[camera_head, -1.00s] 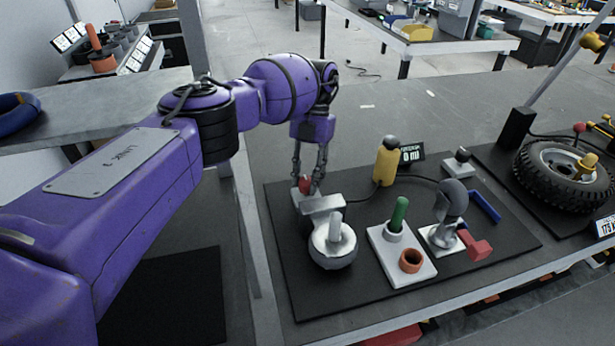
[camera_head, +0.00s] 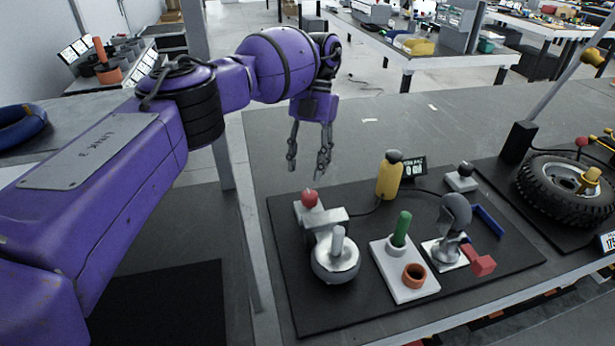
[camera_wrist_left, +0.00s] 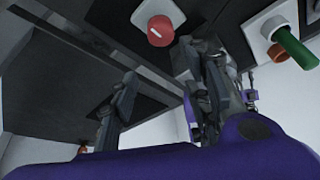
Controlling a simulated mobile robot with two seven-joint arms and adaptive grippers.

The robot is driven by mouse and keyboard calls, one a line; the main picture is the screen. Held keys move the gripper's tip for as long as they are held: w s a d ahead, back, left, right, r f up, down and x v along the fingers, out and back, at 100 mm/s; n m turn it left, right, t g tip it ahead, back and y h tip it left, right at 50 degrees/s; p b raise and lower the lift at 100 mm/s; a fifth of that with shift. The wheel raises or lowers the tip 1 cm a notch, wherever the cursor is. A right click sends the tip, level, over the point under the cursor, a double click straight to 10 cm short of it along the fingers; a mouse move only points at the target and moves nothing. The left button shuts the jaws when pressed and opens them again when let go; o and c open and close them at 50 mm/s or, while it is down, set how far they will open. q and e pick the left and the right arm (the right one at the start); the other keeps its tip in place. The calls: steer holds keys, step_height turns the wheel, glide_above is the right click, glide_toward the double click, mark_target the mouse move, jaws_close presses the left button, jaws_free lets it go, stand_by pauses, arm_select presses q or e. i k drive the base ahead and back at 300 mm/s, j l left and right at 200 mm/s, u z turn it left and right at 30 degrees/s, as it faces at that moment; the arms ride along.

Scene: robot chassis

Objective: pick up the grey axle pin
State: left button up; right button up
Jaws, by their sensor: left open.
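A light grey pin (camera_head: 338,241), which looks like the axle pin, stands upright on a silver wheel-like part (camera_head: 335,263) at the left of the black mat in the head view. My left gripper (camera_head: 306,168) is open and empty. It hangs above the table behind the mat, beyond the red knob (camera_head: 309,198) and apart from the pin. In the left wrist view its two fingers (camera_wrist_left: 162,98) are spread with nothing between them, and the red knob (camera_wrist_left: 160,31) shows beyond them. I cannot make out the pin in that view. My right gripper is not in view.
On the black mat (camera_head: 370,305), a white block (camera_head: 405,284) holds a green peg (camera_head: 402,228) and an orange ring (camera_head: 414,275). A yellow cylinder (camera_head: 389,180) and a grey lever with a red handle stand nearby. A tyre (camera_head: 566,189) lies right. The table behind is clear.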

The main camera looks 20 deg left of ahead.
mark_target(338, 232)
steer(key=k, duration=1)
